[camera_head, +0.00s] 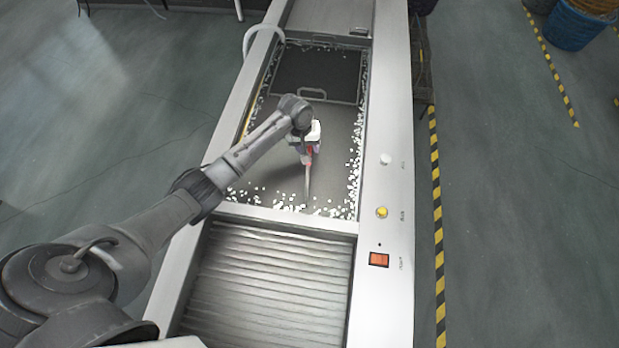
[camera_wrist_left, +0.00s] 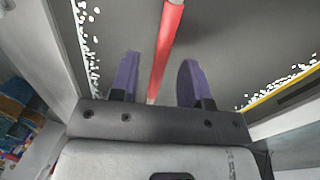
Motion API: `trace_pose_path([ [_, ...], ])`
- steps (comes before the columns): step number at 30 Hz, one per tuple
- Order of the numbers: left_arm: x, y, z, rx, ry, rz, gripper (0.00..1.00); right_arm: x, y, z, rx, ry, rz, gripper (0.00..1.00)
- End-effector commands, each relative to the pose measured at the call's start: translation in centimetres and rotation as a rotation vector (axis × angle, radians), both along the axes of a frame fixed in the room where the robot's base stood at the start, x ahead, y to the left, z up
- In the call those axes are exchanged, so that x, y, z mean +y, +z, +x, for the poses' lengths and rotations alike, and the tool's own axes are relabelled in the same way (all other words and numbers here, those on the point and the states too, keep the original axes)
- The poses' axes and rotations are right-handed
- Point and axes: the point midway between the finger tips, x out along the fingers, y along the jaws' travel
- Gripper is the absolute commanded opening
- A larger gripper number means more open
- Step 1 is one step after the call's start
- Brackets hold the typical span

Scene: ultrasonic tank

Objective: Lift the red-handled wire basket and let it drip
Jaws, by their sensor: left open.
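The red handle (camera_head: 309,154) of the wire basket shows just below my left gripper (camera_head: 305,146) in the head view, with a paler bar running on towards the near end of the tank. In the left wrist view the red handle (camera_wrist_left: 166,40) runs between the two purple fingers of my left gripper (camera_wrist_left: 160,80), with a gap on each side. The gripper is open and holds nothing. I cannot tell how deep the handle sits between the fingers. The basket's wire body is not clear against the grey tank floor. My right gripper is not in view.
The tank (camera_head: 366,130) has a pale metal rim, with small white specks along its inner edges. A dark panel with a grey handle (camera_head: 312,92) lies at its far end. A ribbed tray (camera_head: 270,285) adjoins the near end. Buttons, including a red switch (camera_head: 379,260), line the right rim.

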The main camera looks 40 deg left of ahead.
Motion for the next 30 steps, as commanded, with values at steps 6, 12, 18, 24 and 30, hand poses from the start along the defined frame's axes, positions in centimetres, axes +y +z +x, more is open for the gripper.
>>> trace_pose_path([
  [6, -0.3, -2.3, 0.2, 0.0, -0.001, 0.001, 0.43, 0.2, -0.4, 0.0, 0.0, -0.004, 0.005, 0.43],
  [12, -0.4, -2.7, 0.3, 0.0, -0.001, 0.002, 0.43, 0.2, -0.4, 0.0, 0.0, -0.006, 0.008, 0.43],
  [18, -0.4, -2.7, 0.3, 0.0, -0.001, 0.002, 0.36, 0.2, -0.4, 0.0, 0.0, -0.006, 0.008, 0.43],
  [24, -0.4, -2.6, 0.3, 0.0, -0.001, 0.002, 0.17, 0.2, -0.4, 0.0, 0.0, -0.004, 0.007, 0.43],
  [30, -0.4, -2.6, 0.3, 0.0, -0.001, 0.002, 0.0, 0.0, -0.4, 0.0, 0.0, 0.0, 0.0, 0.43],
])
